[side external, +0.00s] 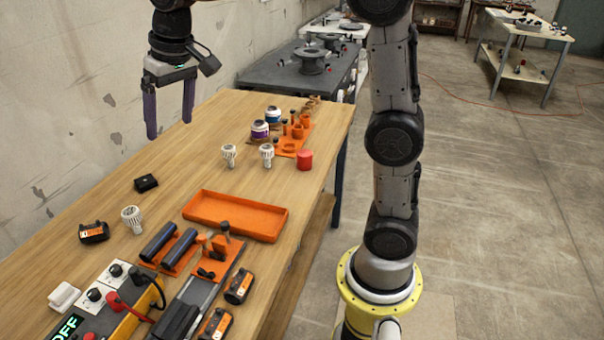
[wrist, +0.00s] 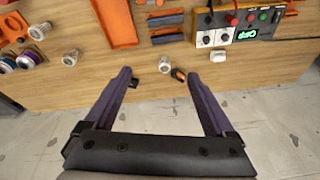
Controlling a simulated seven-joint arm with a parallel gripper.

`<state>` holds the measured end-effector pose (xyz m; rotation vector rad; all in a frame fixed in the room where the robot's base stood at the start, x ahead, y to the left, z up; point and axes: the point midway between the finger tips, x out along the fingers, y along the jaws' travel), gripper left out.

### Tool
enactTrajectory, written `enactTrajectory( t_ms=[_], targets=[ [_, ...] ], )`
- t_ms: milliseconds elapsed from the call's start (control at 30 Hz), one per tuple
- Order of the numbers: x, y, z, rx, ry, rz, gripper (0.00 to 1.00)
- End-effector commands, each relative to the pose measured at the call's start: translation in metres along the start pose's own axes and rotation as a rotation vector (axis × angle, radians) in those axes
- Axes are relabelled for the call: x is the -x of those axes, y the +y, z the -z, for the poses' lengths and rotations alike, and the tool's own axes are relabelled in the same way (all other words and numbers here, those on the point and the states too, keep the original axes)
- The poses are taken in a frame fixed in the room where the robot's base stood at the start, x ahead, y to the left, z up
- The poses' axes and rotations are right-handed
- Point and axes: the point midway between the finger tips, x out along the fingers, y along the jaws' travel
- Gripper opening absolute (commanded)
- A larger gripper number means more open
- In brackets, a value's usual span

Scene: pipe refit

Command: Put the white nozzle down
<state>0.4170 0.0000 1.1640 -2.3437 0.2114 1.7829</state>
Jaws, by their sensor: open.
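Three white nozzles stand on the wooden table. One nozzle (side external: 132,218) is at the left, near an orange-and-black battery; it also shows between my fingertips' outlines in the wrist view (wrist: 165,64). The other two, a left one (side external: 229,155) and a right one (side external: 267,154), stand beyond the orange tray. They show at upper left in the wrist view, one nearer (wrist: 71,57) and one farther (wrist: 40,31). My gripper (side external: 169,128) is open and empty, raised above the table near the wall. Its purple fingers (wrist: 160,75) touch nothing.
An empty orange tray (side external: 235,230) lies mid-table. A small black box (side external: 146,183) and the battery (side external: 94,232) sit near the wall side. A red cylinder (side external: 304,160) stands by the orange fixtures. The control panel (side external: 90,300) fills the near end.

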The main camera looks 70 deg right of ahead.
Motion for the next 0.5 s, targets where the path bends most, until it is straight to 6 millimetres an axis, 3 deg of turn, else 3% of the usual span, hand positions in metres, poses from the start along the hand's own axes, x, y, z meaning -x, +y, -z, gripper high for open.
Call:
enactTrajectory(
  t_ms=[100, 233, 500],
  targets=[
    [0.022, 0.012, -0.051, 0.045, 0.046, 0.01, 0.89],
    [0.032, 0.026, -0.105, 0.096, 0.093, 0.017, 0.89],
    [0.018, 0.051, -0.211, 0.192, 0.181, 0.025, 0.89]
  ],
)
